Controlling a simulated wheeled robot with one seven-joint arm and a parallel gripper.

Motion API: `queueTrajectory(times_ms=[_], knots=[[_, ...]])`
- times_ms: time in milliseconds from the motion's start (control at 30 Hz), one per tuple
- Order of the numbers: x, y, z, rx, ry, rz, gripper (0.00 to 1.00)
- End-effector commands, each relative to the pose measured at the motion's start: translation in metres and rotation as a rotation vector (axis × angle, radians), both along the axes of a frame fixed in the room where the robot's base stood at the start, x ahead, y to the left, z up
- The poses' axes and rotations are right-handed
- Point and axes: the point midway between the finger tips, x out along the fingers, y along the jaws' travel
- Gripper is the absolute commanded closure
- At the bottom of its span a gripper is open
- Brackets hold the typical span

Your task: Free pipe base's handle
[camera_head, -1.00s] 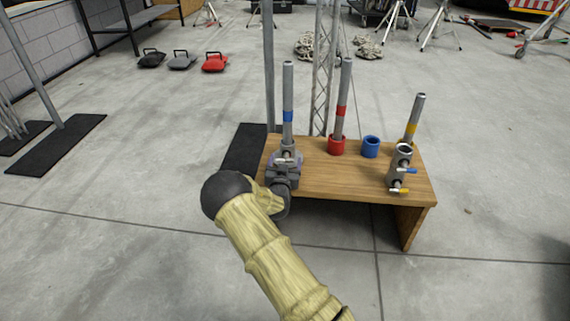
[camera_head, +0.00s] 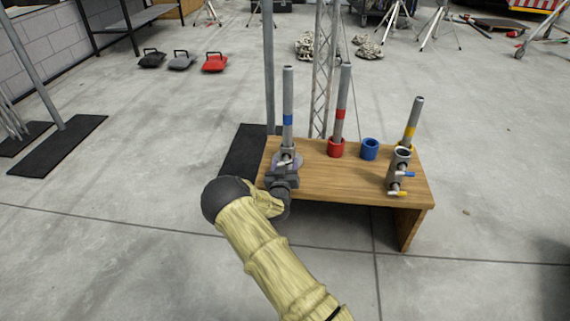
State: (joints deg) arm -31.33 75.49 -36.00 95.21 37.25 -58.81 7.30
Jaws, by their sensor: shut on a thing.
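The pipe base (camera_head: 289,153) is a grey fitting on a round pale plate at the left end of the wooden table. A grey pipe with a blue band (camera_head: 288,105) stands upright in it. A small pale handle (camera_head: 283,163) shows low on its front side. My gripper (camera_head: 284,174) is at the table's left front edge, just in front of the base, and is shut on the handle. The fingertips are small and dark here, so the exact contact is hard to see.
The wooden table (camera_head: 340,180) also bears a red-banded pipe in a red ring (camera_head: 336,148), an empty blue ring (camera_head: 370,149), a yellow-banded pipe (camera_head: 412,122) and a grey fitting with blue and yellow levers (camera_head: 399,171). A metal post stands behind. The floor in front is clear.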

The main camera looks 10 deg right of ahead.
Motion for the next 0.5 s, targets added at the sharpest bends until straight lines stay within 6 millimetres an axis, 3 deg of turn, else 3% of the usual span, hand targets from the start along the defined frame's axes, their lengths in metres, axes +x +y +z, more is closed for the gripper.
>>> queueTrajectory(times_ms=[133,167,267,500], knots=[[-0.0007,-0.0002,-0.0013,0.001,0.002,0.000,0.67],[-0.0007,-0.0001,-0.0014,0.002,0.002,0.000,0.42],[-0.0007,-0.0001,-0.0012,0.002,0.002,0.000,0.23],[-0.0003,0.0000,-0.0006,0.002,0.000,0.000,0.23]])
